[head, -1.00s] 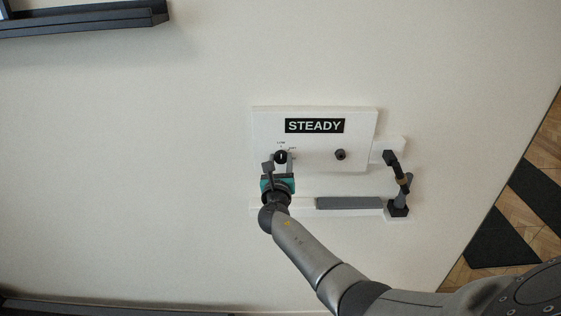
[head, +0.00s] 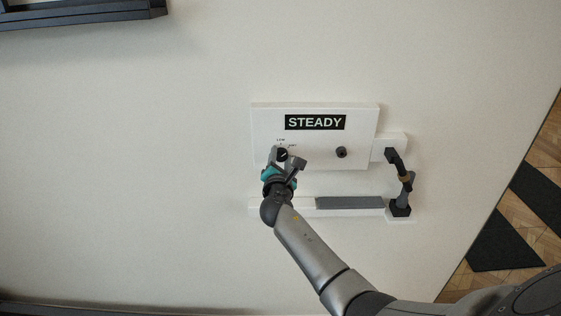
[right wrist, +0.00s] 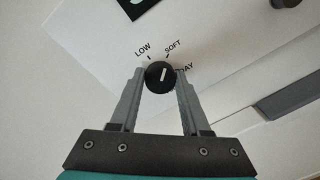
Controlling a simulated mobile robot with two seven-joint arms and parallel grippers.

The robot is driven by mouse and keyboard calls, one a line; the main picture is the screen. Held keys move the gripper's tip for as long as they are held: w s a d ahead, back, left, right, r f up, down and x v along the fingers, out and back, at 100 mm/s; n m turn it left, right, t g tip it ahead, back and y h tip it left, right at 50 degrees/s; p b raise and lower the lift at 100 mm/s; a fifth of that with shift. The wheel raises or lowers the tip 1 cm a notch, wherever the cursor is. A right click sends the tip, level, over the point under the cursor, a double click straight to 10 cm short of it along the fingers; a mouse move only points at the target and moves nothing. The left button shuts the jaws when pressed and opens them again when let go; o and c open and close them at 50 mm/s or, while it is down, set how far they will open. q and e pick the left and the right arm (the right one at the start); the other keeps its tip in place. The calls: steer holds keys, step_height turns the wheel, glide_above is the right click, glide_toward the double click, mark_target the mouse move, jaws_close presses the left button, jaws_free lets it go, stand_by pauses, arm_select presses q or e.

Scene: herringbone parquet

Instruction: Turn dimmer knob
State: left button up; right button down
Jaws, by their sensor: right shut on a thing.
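The dimmer knob (head: 282,154) is a small round black knob with a white line, on the left part of a white wall panel (head: 262,118). In the right wrist view the knob (right wrist: 160,77) sits between the two grey fingers of my right gripper (right wrist: 160,84), which is shut on it. The white line points up and slightly right, roughly at the SOFT mark; LOW is to its left, and DAY is partly hidden at its right. In the head view my right gripper (head: 286,160) reaches the knob from below. My left gripper is not in view.
A black STEADY sign (head: 315,122) is on the panel above. A small dark round fitting (head: 341,152) is to the right. A jointed dark piece (head: 404,180) stands beside the panel, and a grey bar (head: 349,203) is below.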

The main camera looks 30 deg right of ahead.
steer(key=m+b, duration=0.2)
steer(key=m, duration=0.5)
steer(key=shift+f+y, duration=0.15)
steer(key=shift+y, duration=0.15)
steer(key=m+b, duration=0.1)
steer(key=m, duration=0.2)
steer(key=shift+s+b, duration=0.1)
steer(key=shift+b, duration=0.25)
steer(key=shift+d+m+y+b, duration=0.1)
steer(key=shift+m+y+b, duration=0.3)
steer(key=shift+m, duration=1.2)
steer(key=shift+t, duration=0.3)
steer(key=shift+c, duration=1.8)
jaws_free()
steer(key=v, duration=1.5)
